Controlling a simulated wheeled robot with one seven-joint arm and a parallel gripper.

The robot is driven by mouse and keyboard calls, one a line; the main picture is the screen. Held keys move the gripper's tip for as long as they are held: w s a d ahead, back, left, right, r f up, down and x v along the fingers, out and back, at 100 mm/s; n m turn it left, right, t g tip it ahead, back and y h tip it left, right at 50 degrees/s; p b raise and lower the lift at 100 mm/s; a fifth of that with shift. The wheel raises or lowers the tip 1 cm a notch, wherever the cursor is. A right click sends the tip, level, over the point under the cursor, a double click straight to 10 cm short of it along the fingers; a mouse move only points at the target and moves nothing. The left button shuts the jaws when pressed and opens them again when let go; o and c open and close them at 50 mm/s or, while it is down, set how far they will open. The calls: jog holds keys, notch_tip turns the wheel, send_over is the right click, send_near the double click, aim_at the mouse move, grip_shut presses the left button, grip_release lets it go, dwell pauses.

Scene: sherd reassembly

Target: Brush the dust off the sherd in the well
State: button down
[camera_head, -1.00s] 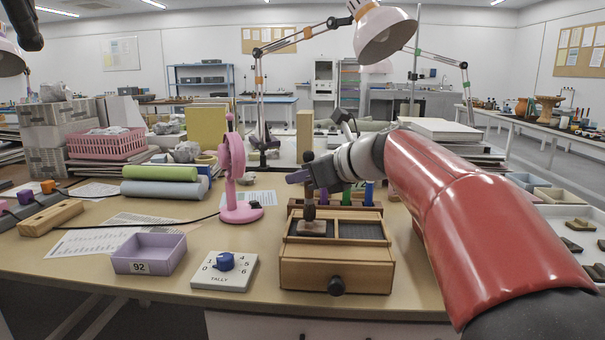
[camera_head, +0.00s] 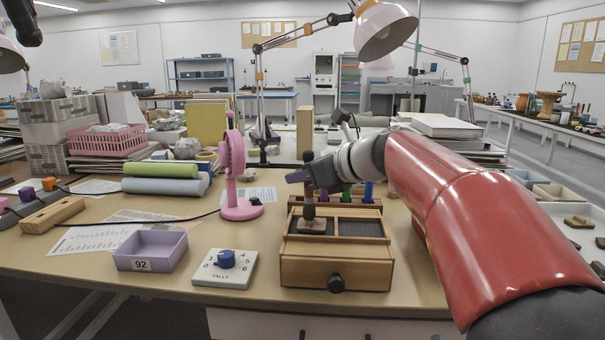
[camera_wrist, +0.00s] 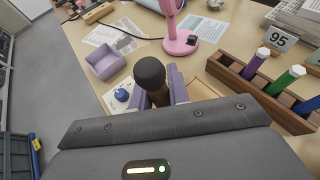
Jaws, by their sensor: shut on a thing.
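My gripper (camera_head: 309,178) is shut on a brush (camera_head: 309,207), which stands upright with its dark round knob on top. The brush knob also shows in the wrist view (camera_wrist: 150,73) between my gripper's fingers. The brush's lower end is over the sherd (camera_head: 311,227), a brownish piece in the left well of the wooden box (camera_head: 336,268). The brush end seems to touch the sherd, but I cannot tell for sure. The right well (camera_head: 362,228) is dark and looks empty. Any dust on the sherd is too small to see.
A pink fan (camera_head: 238,180), a tally block (camera_head: 225,268) with a blue knob and a lilac tray (camera_head: 150,250) marked 92 stand left of the box. A rack with coloured handles (camera_wrist: 262,85) stands behind the box. A lamp (camera_head: 385,30) hangs above.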

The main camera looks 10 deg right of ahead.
jog(key=shift+w+d+p, duration=0.25)
jog(key=shift+w+p, duration=0.5)
jog(key=shift+p, duration=0.1)
dwell(1.0)
notch_tip(320, 180, up, 6)
dwell(0.7)
jog(key=shift+a+r, duration=0.1)
jog(key=shift+r, duration=0.05)
jog(key=shift+s+r, duration=0.1)
jog(key=shift+r, duration=1.25)
